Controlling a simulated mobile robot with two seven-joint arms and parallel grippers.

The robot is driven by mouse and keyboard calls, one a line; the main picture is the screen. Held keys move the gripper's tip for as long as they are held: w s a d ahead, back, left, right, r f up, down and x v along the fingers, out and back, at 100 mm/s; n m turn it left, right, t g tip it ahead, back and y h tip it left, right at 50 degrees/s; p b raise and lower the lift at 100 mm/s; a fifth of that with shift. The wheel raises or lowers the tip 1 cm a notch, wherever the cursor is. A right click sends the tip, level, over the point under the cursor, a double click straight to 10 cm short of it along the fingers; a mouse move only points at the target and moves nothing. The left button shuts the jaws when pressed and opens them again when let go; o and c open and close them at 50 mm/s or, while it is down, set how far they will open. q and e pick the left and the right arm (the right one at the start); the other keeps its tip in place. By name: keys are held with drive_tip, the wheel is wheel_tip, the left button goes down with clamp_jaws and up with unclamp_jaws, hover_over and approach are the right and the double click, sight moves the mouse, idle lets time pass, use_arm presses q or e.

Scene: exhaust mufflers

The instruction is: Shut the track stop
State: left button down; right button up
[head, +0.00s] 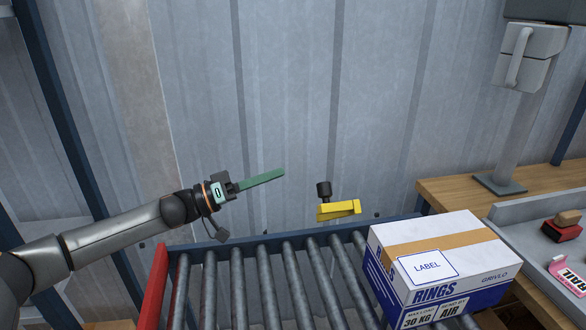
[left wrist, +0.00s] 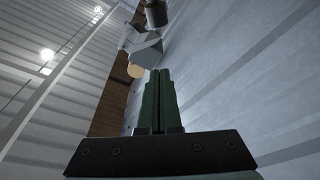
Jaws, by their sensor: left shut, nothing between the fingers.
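A yellow flap (head: 338,210) with a black cylindrical knob (head: 323,190) stands at the far rail of the roller track; it looks like the track stop. The flap lies roughly level, its long side running left to right. My left gripper (head: 283,172) comes in from the left, its long green fingers shut and empty. The fingertips are left of the knob and a little higher in the picture, apart from it. In the left wrist view the shut fingers (left wrist: 158,76) point up the picture, and a dark cylinder shows beyond them. My right gripper is out of view.
The roller track (head: 245,285) has bare rollers on its left and a red end plate (head: 154,285). A white and blue carton (head: 440,262) sits on its right. A wooden bench with a grey tray (head: 508,222) stands further right. A corrugated wall (head: 300,90) closes the back.

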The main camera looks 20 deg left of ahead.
sight(320, 206)
use_arm(q)
drive_tip(key=x, duration=1)
drive_tip(key=s+f, duration=0.1)
drive_tip(key=s+d+f, duration=0.1)
drive_tip(key=f, duration=0.1)
drive_tip(key=shift+s+f, duration=0.1)
drive_tip(key=shift+s, duration=0.15)
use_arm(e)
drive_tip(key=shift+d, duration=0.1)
